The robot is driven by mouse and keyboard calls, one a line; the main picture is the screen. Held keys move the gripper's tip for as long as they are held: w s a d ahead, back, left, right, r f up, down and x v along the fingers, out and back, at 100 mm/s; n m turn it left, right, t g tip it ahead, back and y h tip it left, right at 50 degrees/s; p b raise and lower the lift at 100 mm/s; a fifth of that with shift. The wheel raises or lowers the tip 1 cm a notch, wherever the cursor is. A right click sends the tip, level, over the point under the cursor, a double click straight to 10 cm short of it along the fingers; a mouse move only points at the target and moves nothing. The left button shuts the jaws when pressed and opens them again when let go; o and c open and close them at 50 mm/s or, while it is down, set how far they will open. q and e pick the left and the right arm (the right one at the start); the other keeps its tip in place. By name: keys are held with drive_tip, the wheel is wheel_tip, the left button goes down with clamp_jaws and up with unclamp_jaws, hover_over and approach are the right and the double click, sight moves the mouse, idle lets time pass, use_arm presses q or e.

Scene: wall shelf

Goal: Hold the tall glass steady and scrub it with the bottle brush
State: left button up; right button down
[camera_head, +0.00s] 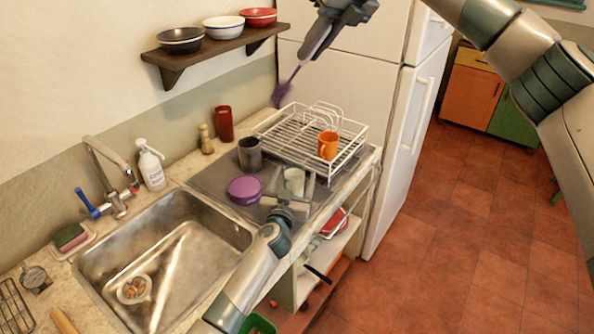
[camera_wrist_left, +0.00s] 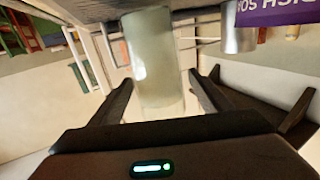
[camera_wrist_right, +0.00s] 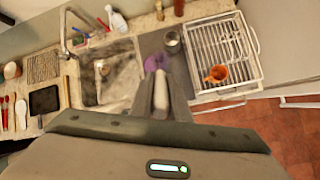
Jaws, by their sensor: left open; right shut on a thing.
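The tall glass (camera_head: 294,181), pale and clear, stands on the grey drain mat. My left gripper (camera_head: 288,197) is open around its near side. In the left wrist view the glass (camera_wrist_left: 150,58) shows between the two spread fingers; contact cannot be told. My right gripper (camera_head: 310,52) is high above the counter, shut on the bottle brush, whose purple bristles (camera_head: 283,93) point down and left. In the right wrist view the brush's pale handle (camera_wrist_right: 161,97) sits between the fingers, and purple shows beyond it.
A purple bowl (camera_head: 244,189) and a dark grey cup (camera_head: 250,154) stand left of the glass. The white dish rack (camera_head: 345,158) with an orange mug (camera_head: 328,146) is behind it. The sink (camera_head: 205,234) is at left. A wall shelf (camera_head: 205,50) and the fridge (camera_head: 375,100) bound the back.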

sight(296, 172)
use_arm(q)
drive_tip(key=shift+x, duration=1.75)
drive_tip(key=shift+c, duration=0.3)
drive_tip(key=c, duration=1.3)
drive_tip(key=o, duration=1.4)
drive_tip(key=shift+c, duration=0.2)
drive_tip(key=shift+s, duration=0.15)
